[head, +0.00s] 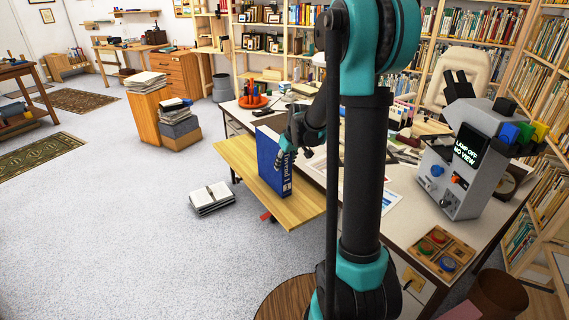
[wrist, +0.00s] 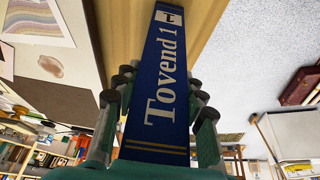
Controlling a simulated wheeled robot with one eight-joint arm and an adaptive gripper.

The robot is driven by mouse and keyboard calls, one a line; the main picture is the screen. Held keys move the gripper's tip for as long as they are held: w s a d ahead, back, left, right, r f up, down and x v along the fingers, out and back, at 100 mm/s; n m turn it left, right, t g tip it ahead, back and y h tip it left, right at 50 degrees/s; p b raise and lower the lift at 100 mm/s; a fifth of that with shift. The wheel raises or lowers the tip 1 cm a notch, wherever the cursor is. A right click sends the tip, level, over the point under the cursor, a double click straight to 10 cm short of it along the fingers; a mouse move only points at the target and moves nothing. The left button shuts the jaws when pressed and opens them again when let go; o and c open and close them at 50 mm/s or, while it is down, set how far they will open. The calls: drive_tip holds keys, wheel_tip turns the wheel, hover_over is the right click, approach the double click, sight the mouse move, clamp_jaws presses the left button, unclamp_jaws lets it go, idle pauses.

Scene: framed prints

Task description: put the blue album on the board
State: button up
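The blue album (head: 269,160) is upright on the light wooden board (head: 238,163), its "Tovend 1" spine facing right and toward the camera. My gripper (head: 293,140) is at the spine's upper part. In the wrist view the spine (wrist: 165,75) runs between the fingers of my gripper (wrist: 160,85), one on each side, with the tips close against the covers. The gripper looks shut on the album. The board also shows in the wrist view (wrist: 115,40). The album's lower end appears to meet the board; whether it bears weight there is not clear.
The white desk (head: 400,215) stands right of the board, with a grey device (head: 455,170) and a tray of coloured discs (head: 440,250) on it. The board's left part is bare.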

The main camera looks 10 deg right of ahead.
drive_tip(key=o, duration=0.4)
drive_tip(key=shift+o, duration=0.2)
drive_tip(key=shift+r, duration=0.1)
drive_tip(key=v, duration=1.2)
drive_tip(key=s+d+f+m, duration=0.1)
drive_tip(key=s+f, duration=0.3)
drive_tip(key=s, duration=0.4)
drive_tip(key=s+f+m+h, duration=0.1)
drive_tip(key=s+f+m, duration=0.1)
drive_tip(key=s+f, duration=0.3)
drive_tip(key=s+d+f+m+h, duration=0.1)
drive_tip(key=s+f, duration=0.4)
drive_tip(key=s, duration=0.8)
drive_tip(key=shift+d+m, duration=0.4)
drive_tip(key=shift+m, duration=0.1)
drive_tip(key=shift+f, duration=0.1)
